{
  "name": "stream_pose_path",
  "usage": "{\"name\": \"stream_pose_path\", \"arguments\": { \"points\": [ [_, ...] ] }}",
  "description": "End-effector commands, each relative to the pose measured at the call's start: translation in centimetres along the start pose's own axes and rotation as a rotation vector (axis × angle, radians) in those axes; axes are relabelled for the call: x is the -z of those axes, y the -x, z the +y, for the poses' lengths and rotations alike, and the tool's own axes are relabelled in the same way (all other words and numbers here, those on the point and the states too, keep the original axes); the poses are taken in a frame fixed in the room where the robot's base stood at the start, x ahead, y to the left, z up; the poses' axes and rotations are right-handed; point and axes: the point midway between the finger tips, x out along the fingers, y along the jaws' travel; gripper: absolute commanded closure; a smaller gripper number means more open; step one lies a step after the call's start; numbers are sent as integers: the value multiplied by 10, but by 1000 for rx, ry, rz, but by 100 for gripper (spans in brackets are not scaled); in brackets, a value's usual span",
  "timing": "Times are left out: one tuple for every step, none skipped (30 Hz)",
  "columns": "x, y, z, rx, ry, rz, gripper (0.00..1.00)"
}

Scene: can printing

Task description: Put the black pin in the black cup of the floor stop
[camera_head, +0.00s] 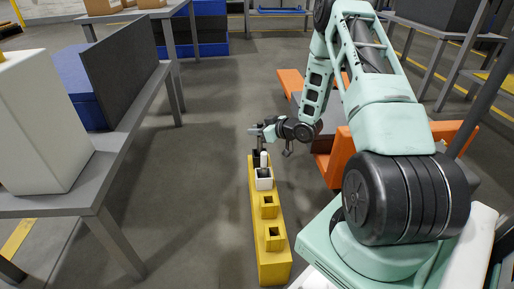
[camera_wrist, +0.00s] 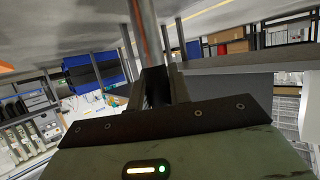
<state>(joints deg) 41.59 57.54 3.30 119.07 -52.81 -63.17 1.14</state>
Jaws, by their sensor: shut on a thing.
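The yellow floor stop (camera_head: 273,262) is a long bar on the floor with a row of cups on top. The black cup (camera_head: 256,158) is at its far end, small and partly hidden. My gripper (camera_head: 260,133) is above that far end, shut on the black pin. In the head view the pin is too small and dark to tell from the cup below it. I cannot tell whether the pin's lower end is inside the cup.
A white cup (camera_head: 264,184) with a white pin (camera_head: 264,159) upright in it stands just nearer. Two yellow cups (camera_head: 269,207) follow toward me. A grey table (camera_head: 125,150) is on the left, and an orange-edged structure (camera_head: 340,157) on the right. Floor left of the bar is clear.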

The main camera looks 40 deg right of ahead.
Motion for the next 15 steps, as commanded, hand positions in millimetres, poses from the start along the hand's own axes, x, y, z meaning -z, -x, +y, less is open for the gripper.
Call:
{"name": "stream_pose_path", "arguments": {
  "points": [
    [-6,-3,0,0,1,2,100],
    [-7,-4,0,0,1,3,100],
    [-10,-5,0,0,1,3,100],
    [-13,-6,0,0,0,2,100],
    [-17,-8,0,0,0,2,100],
    [-23,-10,0,0,0,2,100],
    [-28,-12,0,0,0,2,100],
    [-32,-14,0,0,-1,2,100],
    [-36,-16,0,0,-1,1,100],
    [-38,-16,0,0,-1,2,100],
    [-39,-17,0,0,0,2,100],
    [-39,-17,0,0,0,2,100],
    [-38,-16,0,0,1,3,100],
    [-37,-16,0,0,1,3,100],
    [-37,-16,0,0,1,3,100]
  ]
}}
